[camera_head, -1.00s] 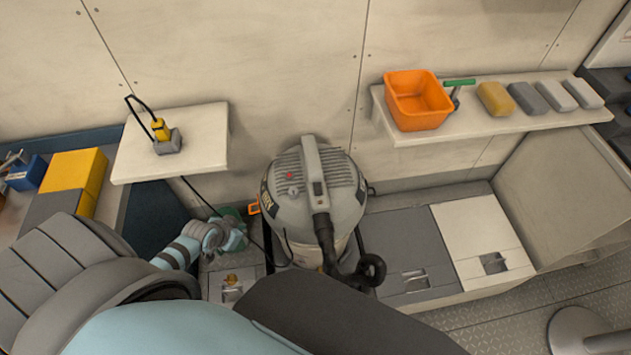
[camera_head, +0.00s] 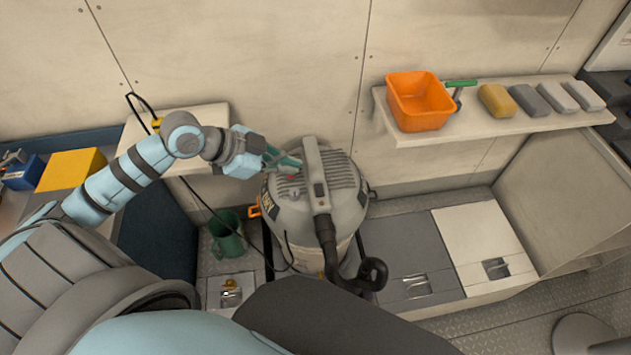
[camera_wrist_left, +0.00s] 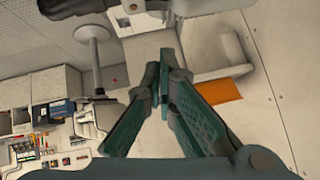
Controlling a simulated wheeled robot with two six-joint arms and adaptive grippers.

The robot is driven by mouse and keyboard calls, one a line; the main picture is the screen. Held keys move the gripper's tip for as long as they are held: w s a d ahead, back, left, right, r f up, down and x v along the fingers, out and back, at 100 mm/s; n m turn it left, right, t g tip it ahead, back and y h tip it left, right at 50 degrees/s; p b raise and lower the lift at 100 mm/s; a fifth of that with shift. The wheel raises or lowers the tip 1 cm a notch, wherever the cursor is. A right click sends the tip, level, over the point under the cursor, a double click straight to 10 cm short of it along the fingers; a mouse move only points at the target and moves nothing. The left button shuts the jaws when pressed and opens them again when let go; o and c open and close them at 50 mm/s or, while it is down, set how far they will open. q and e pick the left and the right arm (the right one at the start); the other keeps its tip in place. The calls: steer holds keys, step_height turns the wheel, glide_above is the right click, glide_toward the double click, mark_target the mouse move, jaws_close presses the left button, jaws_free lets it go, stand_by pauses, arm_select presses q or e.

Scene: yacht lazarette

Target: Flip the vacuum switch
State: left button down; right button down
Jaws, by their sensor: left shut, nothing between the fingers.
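The grey vacuum (camera_head: 294,218) stands upright against the wall, with a ribbed top, a central handle and a dark hose. A small red switch (camera_head: 291,178) shows on the left part of its top, close below my fingers. Which way the switch is set is too small to tell. My left gripper (camera_head: 297,163) is shut and empty, with its teal fingertips at the vacuum's top, left of the handle. I cannot tell if they touch it. The shut fingers also show in the left wrist view (camera_wrist_left: 161,82). My right gripper is not in view.
An orange bin (camera_head: 420,101) and several blocks sit on the right wall shelf (camera_head: 470,124). A small left shelf (camera_head: 206,115) is partly behind my arm.

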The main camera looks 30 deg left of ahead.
arm_select(q)
steer(key=b, duration=0.1)
glide_above(316, 198)
steer(key=f, duration=0.6)
steer(key=shift+w+a, duration=0.1)
steer(key=shift+w, duration=0.1)
steer(key=f, duration=0.3)
steer(key=shift+w+a+f+b, duration=0.15)
steer(key=shift+w+f+b, duration=0.15)
steer(key=shift+w+b, duration=0.05)
steer(key=shift+a+f, duration=0.1)
steer(key=shift+f, duration=0.2)
steer(key=shift+w+a+f+g+h, duration=0.15)
steer(key=shift+w+f+g+h, duration=0.15)
steer(key=shift+f+g, duration=0.1)
steer(key=shift+s, duration=0.1)
steer(key=shift+s+d+n+p, duration=0.3)
steer(key=shift+s+d+p, duration=0.1)
steer(key=shift+s, duration=0.1)
steer(key=shift+s+d+f, duration=0.1)
steer(key=shift+s, duration=0.15)
